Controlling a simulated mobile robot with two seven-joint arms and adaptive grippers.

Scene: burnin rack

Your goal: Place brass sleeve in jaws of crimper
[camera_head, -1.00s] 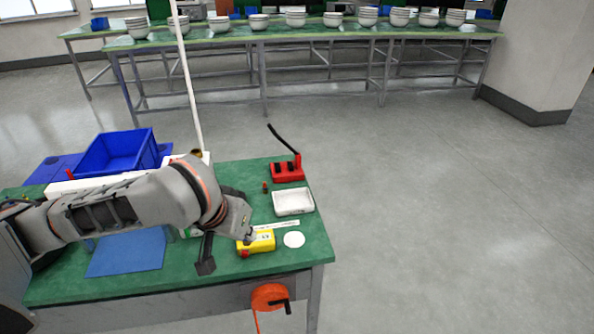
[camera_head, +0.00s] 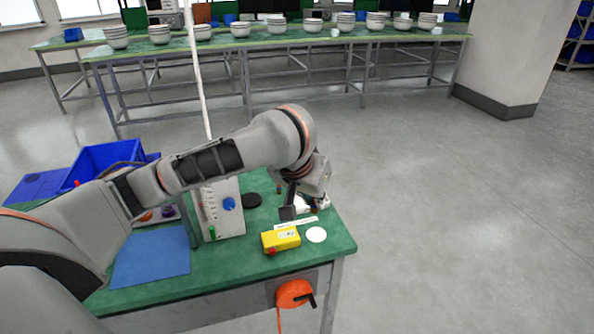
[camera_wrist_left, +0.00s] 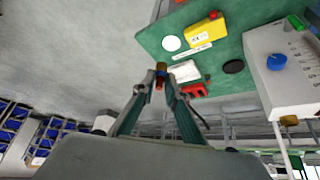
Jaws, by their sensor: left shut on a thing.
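My left gripper (camera_head: 299,208) is over the right part of the green bench in the head view. In the left wrist view its fingers (camera_wrist_left: 161,74) are shut on a small brass-coloured sleeve (camera_wrist_left: 161,66) with an orange-red part below it. The sleeve cannot be made out in the head view. A red tool with black parts (camera_wrist_left: 195,90), which looks like the crimper, sits beyond the fingers in the left wrist view, partly covered by one finger. My arm hides it in the head view. The sleeve appears apart from it. My right gripper is not in view.
A white tray (camera_wrist_left: 185,72) lies beside the red tool. A yellow box (camera_head: 281,239), a white disc (camera_head: 316,235) and a grey instrument with a blue knob (camera_head: 222,207) stand on the green bench (camera_head: 230,263). A blue bin (camera_head: 92,162) is at the left.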

